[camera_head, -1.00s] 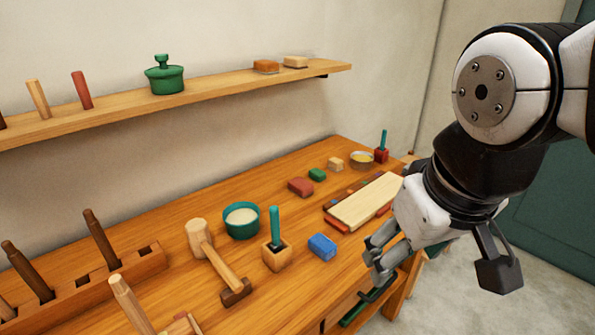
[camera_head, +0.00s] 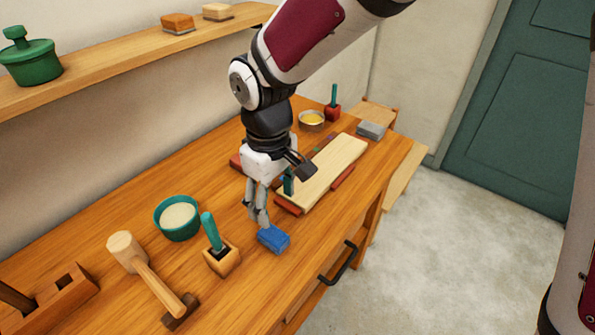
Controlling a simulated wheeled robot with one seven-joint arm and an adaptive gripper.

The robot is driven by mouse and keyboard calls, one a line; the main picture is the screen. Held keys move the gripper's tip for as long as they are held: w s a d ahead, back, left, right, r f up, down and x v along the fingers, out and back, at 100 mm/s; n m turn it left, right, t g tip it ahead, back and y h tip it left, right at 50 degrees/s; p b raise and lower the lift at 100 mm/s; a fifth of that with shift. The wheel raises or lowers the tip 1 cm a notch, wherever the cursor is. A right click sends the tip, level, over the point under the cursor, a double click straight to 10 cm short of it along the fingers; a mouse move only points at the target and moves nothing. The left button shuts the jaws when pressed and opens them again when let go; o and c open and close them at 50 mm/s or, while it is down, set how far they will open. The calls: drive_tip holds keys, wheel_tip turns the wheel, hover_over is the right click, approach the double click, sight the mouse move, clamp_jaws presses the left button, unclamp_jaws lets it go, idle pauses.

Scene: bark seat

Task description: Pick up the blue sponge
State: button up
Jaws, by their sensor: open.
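The blue sponge (camera_head: 274,238) is a small blue block lying on the wooden workbench (camera_head: 318,236), near its front edge. My gripper (camera_head: 259,222) points down just above and behind the sponge, with its fingertips close to the sponge's far left side. The fingers are open with nothing between them. I cannot tell whether a fingertip touches the sponge.
A wooden box with a teal-handled tool (camera_head: 221,259) and a teal bowl (camera_head: 177,218) stand left of the sponge. A mallet (camera_head: 150,275) lies further left. A pale board (camera_head: 325,172) lies to the right. A drawer handle (camera_head: 338,264) sticks out in front.

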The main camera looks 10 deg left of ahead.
hover_over(277, 237)
drive_tip(key=f, duration=0.8)
drive_tip(key=shift+s+d+f, duration=0.15)
drive_tip(key=shift+s+f, duration=0.05)
drive_tip(key=shift+s, duration=0.05)
drive_tip(key=shift+w+f, duration=0.15)
drive_tip(key=shift+f, duration=1.25)
drive_tip(key=shift+w+f, duration=0.15)
drive_tip(key=shift+f, duration=1.2)
drive_tip(key=shift+c, duration=0.2)
drive_tip(key=c, duration=1)
